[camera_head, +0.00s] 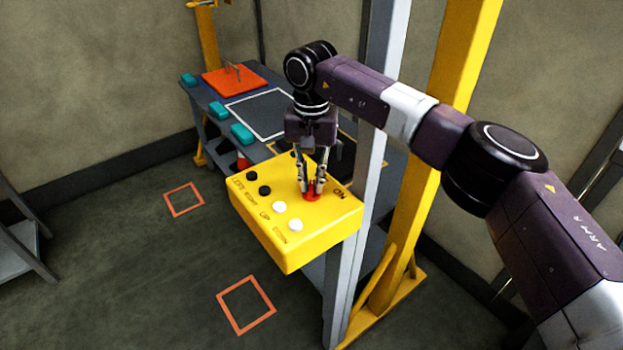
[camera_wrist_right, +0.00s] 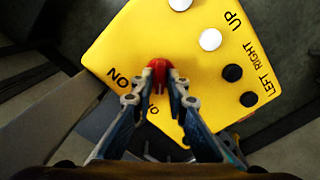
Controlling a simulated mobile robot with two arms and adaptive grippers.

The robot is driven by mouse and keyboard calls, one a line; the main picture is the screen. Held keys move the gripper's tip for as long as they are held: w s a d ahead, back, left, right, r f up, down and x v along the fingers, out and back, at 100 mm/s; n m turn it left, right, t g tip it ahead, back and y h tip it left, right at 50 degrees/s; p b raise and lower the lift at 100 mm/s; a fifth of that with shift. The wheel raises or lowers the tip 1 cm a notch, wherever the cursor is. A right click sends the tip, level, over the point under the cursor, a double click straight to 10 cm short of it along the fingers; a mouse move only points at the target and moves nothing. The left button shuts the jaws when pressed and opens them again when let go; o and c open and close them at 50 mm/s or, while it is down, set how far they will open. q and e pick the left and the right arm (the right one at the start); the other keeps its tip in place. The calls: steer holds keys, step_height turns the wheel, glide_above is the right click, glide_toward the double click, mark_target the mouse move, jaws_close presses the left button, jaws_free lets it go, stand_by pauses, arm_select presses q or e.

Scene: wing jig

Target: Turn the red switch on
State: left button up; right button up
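The red switch (camera_head: 312,197) sits on the top of a yellow control box (camera_head: 280,240), near the printed word ON. In the right wrist view the red switch (camera_wrist_right: 160,68) shows between the fingertips, with ON to its left and another label, partly hidden by a finger, below it. My right gripper (camera_head: 312,188) comes down from above, with one finger on each side of the switch; both fingertips appear to touch it. My left gripper is in neither view.
Black buttons (camera_head: 264,190) and white buttons (camera_head: 279,207) stand on the box beside the switch. A grey post (camera_head: 372,150) and a yellow column (camera_head: 440,150) rise close behind the box. A workbench with teal blocks (camera_head: 241,133) and an orange plate (camera_head: 234,81) lies beyond.

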jaws_close()
steer(key=shift+m, duration=0.3)
steer(key=m+b, duration=0.1)
steer(key=m, duration=0.1)
steer(key=shift+m+b, duration=0.4)
steer(key=m+b, duration=0.1)
steer(key=m, duration=0.4)
steer(key=m+b, duration=0.1)
steer(key=m, duration=0.4)
steer(key=shift+r+m+b, duration=0.1)
steer(key=shift+m+b, duration=0.35)
steer(key=shift+m, duration=1.75)
steer(key=shift+o, duration=2.2)
jaws_free()
